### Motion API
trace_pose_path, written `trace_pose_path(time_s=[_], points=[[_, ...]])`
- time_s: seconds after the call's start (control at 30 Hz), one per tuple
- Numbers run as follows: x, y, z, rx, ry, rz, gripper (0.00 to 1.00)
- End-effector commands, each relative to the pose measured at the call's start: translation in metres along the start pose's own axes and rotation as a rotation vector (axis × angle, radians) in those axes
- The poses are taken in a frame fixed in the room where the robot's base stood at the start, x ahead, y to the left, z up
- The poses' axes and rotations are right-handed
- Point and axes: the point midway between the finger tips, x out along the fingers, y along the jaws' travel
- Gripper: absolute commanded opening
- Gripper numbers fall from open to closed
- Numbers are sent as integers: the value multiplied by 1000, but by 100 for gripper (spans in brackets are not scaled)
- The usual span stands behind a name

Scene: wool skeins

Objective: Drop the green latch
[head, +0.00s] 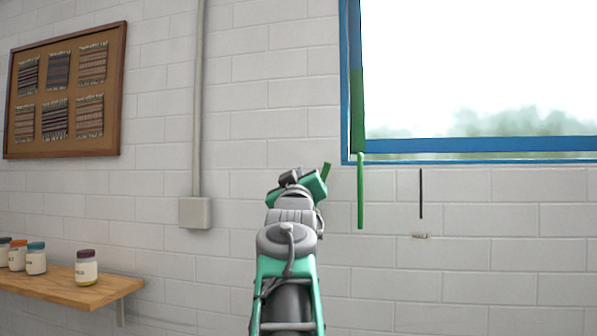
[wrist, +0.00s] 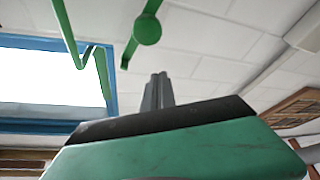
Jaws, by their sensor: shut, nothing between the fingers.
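The green latch is a short bar with a round hub (wrist: 147,28) in the wrist view. It is tilted, its visible end near my fingertips. In the head view only its upper tip (head: 326,169) shows, leaning right; my gripper hides the rest. My gripper (head: 308,184) is at the wall left of the window's lower corner. In the wrist view its grey fingers (wrist: 158,80) are shut and empty, beside the latch bar with a gap in the picture. I cannot tell whether they touch.
A green handle (head: 360,190) hangs at the corner of the blue window frame (head: 480,147), right of my gripper. A black rod (head: 421,193) hangs farther right. A conduit box (head: 195,213) and a shelf (head: 80,288) with jars are left. The wall between is bare.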

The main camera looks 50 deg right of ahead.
Motion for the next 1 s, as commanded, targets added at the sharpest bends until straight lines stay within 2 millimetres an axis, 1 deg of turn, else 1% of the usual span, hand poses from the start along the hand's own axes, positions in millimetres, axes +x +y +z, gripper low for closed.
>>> trace_pose_path(time_s=[0.03, 0.07, 0.1, 0.2, 0.3, 0.4, 0.77, 1.0], points=[[14, 3, -5, 0, -2, 0, 0], [20, 3, -5, 0, -2, 0, 0], [16, 2, 6, -1, -4, 1, 0], [8, 1, 23, -2, -3, 1, 0], [4, 1, 32, -1, -1, 1, 0], [2, 0, 37, 0, 0, 0, 0], [2, 0, 38, 3, 1, 1, 0], [0, -1, 39, 44, 4, 13, 0]])
